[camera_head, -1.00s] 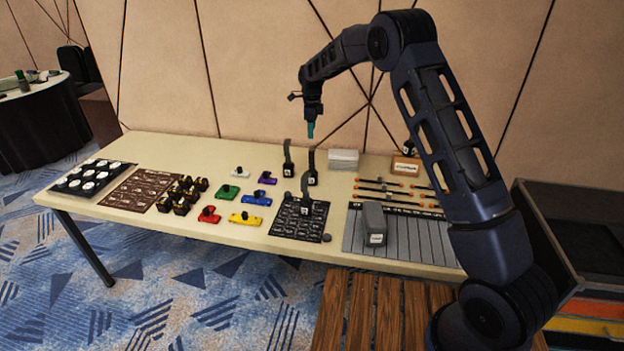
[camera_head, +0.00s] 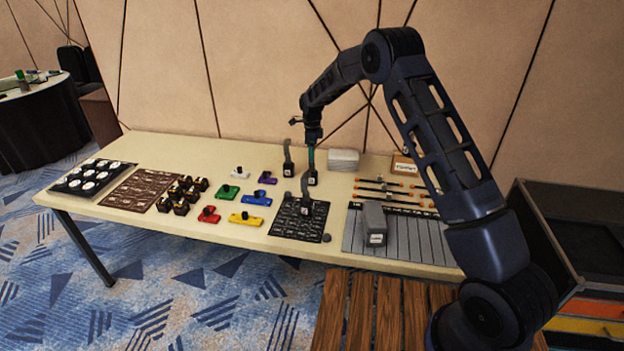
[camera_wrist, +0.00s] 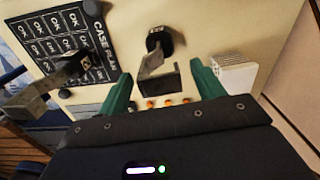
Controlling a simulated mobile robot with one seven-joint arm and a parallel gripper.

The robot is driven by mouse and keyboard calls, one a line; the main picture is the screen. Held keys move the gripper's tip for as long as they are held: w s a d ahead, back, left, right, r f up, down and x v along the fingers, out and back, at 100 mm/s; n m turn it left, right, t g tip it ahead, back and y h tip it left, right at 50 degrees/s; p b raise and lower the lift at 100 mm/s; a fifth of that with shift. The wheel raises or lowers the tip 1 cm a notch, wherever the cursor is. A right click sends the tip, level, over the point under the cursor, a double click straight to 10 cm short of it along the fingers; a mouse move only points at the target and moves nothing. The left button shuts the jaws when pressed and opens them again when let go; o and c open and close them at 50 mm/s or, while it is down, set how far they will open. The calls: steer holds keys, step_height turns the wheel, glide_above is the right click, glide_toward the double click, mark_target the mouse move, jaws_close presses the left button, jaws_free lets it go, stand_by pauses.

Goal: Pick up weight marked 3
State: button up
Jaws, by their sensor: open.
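Several dark weights with tall curved handles and small white labels stand near the middle of the table; I cannot read which is marked 3. One weight (camera_head: 288,168) stands at the back left. Another weight (camera_head: 313,178) stands right of it, directly below my gripper (camera_head: 311,158). A third weight (camera_head: 305,206) stands on the black case plan board (camera_head: 284,222). In the wrist view, my gripper (camera_wrist: 160,72) has its green fingers spread open, with a weight's handle (camera_wrist: 157,84) between them in the picture. I cannot tell whether they touch.
The case plan board's weight (camera_wrist: 45,85) is left of my fingers in the wrist view. A white stack (camera_head: 343,159) stands right of my gripper. Rods with orange ends (camera_head: 386,184) and a grey block (camera_head: 374,222) lie farther right. The wall is close behind.

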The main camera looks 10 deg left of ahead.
jaws_close()
steer(key=shift+r, duration=0.1)
steer(key=shift+r, duration=0.15)
stand_by(0.3)
